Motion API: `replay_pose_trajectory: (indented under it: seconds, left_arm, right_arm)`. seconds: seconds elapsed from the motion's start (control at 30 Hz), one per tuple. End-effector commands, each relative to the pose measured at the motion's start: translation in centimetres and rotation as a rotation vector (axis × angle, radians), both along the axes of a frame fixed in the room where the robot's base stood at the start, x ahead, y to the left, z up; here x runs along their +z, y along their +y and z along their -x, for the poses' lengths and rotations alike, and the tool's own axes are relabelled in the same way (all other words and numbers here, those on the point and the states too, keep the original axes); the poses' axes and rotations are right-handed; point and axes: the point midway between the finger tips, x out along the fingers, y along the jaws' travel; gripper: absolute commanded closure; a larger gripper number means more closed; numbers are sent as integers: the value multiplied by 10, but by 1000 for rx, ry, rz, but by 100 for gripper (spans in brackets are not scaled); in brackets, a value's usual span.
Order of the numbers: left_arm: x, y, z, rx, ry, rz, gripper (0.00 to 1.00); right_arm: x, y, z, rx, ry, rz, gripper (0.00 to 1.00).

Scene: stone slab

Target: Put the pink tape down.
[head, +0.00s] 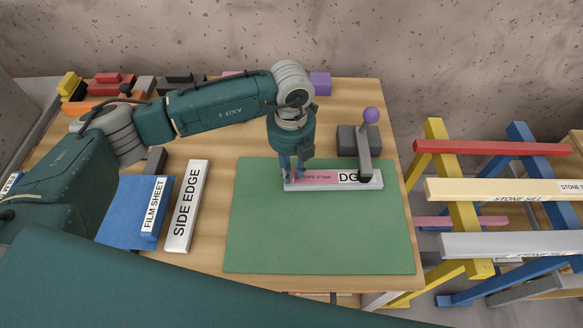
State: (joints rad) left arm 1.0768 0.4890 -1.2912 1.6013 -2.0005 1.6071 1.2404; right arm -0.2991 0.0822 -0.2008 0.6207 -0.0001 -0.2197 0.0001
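The pink tape (318,177), marked "TAPE STRIP", lies along the top of a pale bar (375,183) at the back of the green mat (320,235). Some letters on the bar are covered; "DG" shows. My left gripper (294,172) points down at the tape's left end, with its fingertips at the tape and bar. The fingers hide that end, and whether they grip the tape is not clear. My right gripper is out of view.
A lever clamp (364,150) with a purple knob (371,115) reaches down to the bar's right end. A "SIDE EDGE" bar (183,235) and a blue film sheet (125,222) lie left of the mat. Colored trestles (443,185) carry bars at right. The mat's front is clear.

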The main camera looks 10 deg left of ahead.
Motion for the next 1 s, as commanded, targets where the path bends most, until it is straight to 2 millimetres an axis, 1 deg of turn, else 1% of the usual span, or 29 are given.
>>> replay_pose_trajectory:
  seconds: [0.27,0.37,0.43,0.57,0.8,0.9,1.0]
  left_arm:
    - [1,0,0,0,0,0,70]
    - [6,0,0,0,0,0,70]
    - [10,0,-1,0,-1,1,70]
    - [33,0,-1,0,-5,2,70]
    - [85,0,-1,0,-3,0,70]
    - [103,0,-1,0,-3,0,70]
    - [115,0,0,-1,-1,0,70]
  right_arm:
    - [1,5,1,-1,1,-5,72]
    - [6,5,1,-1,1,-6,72]
    - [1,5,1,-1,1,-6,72]
    - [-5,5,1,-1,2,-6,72]
    - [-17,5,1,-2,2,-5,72]
    - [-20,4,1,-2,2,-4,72]
    - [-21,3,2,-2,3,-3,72]
